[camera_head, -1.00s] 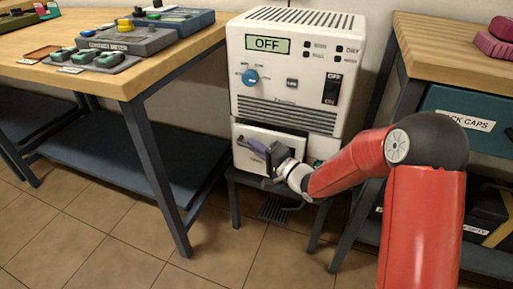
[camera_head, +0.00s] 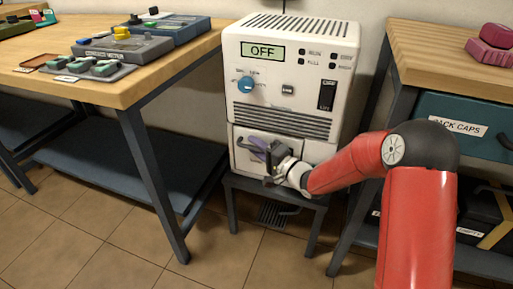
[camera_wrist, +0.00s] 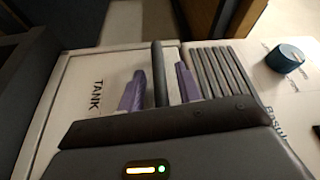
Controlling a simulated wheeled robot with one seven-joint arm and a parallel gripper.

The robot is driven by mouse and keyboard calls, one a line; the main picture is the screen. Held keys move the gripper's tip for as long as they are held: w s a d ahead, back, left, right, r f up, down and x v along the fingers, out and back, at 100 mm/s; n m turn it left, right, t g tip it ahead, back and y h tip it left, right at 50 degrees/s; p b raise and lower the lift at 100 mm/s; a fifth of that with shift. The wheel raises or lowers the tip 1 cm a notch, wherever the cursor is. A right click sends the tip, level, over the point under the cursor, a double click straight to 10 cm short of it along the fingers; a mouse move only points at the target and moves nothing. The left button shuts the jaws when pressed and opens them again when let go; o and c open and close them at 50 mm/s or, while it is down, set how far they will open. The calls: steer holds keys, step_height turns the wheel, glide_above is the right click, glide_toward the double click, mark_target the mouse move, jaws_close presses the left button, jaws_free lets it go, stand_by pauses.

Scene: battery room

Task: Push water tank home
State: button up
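The white water tank (camera_head: 244,160) sits low in the front of the white dehumidifier (camera_head: 296,118). Its front looks about level with the housing, though I cannot tell if a small gap is left. In the wrist view the tank front (camera_wrist: 70,105) bears the word TANK, and a dark bar (camera_wrist: 158,70) runs along its upper edge. My gripper (camera_head: 262,148) is at the tank front and hides part of it. In the wrist view its two purple fingertips (camera_wrist: 161,88) are parted, one on each side of the dark bar; I see no firm grip.
The display reads OFF, above a blue knob (camera_head: 246,84). The unit stands on a low dark stand (camera_head: 275,190). A wooden workbench (camera_head: 150,75) is close on the left, and a shelf with a teal PACK CAPS box (camera_head: 480,118) is close on the right.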

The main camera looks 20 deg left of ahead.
steer(key=v, duration=0.7)
steer(key=shift+s+d, duration=0.15)
steer(key=shift+d, duration=0.2)
